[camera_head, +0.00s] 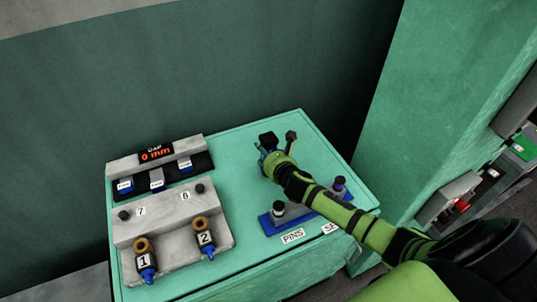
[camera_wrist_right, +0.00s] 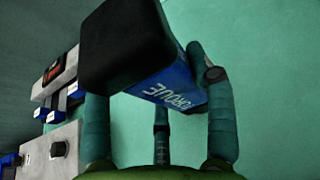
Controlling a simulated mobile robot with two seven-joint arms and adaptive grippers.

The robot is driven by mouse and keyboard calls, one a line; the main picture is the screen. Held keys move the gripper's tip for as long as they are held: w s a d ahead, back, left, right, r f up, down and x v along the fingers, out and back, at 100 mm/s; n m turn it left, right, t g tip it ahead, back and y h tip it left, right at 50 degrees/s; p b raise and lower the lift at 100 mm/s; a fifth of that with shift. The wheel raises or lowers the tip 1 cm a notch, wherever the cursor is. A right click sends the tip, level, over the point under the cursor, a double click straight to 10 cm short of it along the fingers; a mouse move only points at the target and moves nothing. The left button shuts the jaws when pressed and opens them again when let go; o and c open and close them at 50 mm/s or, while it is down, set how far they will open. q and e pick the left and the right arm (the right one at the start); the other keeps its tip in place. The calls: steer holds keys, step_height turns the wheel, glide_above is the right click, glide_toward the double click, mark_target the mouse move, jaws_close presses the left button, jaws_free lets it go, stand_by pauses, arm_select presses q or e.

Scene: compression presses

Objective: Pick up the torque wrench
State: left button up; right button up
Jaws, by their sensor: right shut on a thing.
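The torque wrench is held in my right gripper (camera_head: 268,153) over the back of the green table. In the head view only a small black and blue part of the torque wrench (camera_head: 267,138) shows beyond the gripper. In the right wrist view the torque wrench (camera_wrist_right: 181,86) has a blue body with white lettering and a large black block end (camera_wrist_right: 125,45) near the camera. The right gripper's fingers (camera_wrist_right: 220,110) stand on both sides of it, shut on it. Its far end is hidden. My left gripper is not in view.
The green table (camera_head: 235,270) bears a grey stepped stand (camera_head: 170,235) with parts numbered 1, 2, 7 and 8, and a "0 mm" display (camera_head: 156,154). A blue pin tray (camera_head: 268,226) lies under my forearm. A green cabinet (camera_head: 440,90) rises at the right; a dark wall is behind.

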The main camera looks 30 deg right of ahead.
mark_target(270, 146)
steer(key=shift+w+r, duration=0.1)
steer(key=shift+r, duration=0.05)
steer(key=shift+w+r, duration=0.1)
steer(key=shift+r, duration=0.65)
step_height(270, 146, up, 3)
steer(key=shift+d+f, duration=0.1)
steer(key=s+d+r+b, duration=0.2)
steer(key=s+d+r, duration=0.4)
steer(key=s+d, duration=0.2)
steer(key=shift+s+r, duration=0.15)
steer(key=shift+r, duration=0.2)
